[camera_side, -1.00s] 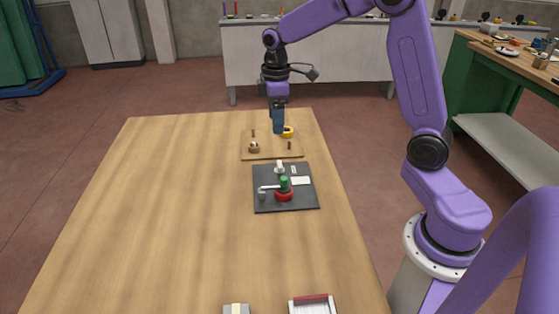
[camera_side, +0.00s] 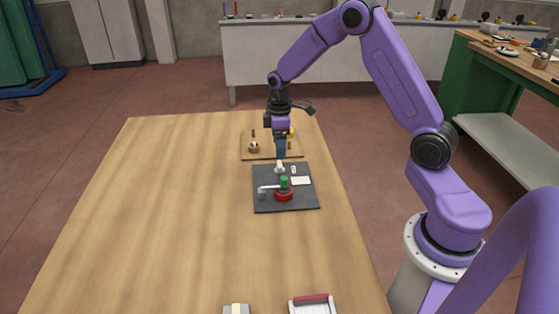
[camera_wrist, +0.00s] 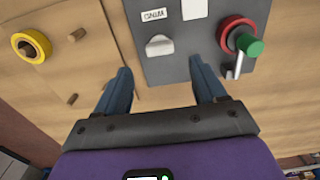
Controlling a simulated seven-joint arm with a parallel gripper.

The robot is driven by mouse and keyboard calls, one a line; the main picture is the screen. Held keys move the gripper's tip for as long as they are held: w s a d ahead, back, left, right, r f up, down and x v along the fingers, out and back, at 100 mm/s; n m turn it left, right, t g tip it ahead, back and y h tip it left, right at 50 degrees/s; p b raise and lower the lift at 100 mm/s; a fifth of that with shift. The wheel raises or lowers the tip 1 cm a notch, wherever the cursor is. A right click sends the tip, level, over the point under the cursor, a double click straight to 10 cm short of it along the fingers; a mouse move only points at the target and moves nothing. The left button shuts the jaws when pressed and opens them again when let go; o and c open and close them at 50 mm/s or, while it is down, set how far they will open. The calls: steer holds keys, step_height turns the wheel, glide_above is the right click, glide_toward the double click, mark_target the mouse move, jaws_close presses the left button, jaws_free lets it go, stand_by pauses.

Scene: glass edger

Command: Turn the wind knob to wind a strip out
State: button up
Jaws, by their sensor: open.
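The dark grey panel (camera_side: 262,206) lies flat on the table and also shows in the wrist view (camera_wrist: 200,48). A white knob (camera_wrist: 158,46) stands on it beside a small printed label (camera_wrist: 154,14), whose text I cannot read surely. In the side view the white knob (camera_side: 279,168) is at the panel's far edge. My gripper (camera_side: 281,157) points down just behind and above the knob. In the wrist view my gripper (camera_wrist: 160,66) is open, with a blue finger to either side of the knob's line. Neither finger visibly touches the knob.
The panel also carries a red ring (camera_wrist: 238,34) with a green knob (camera_wrist: 250,45), a metal lever (camera_wrist: 236,66) and a white plate (camera_side: 301,181). A wooden board (camera_side: 262,156) behind has pegs and a yellow ring (camera_wrist: 31,46). The table's left half is clear.

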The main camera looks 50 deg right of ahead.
mark_target(280, 164)
steer(key=shift+f, duration=3.15)
steer(key=c, duration=1.1)
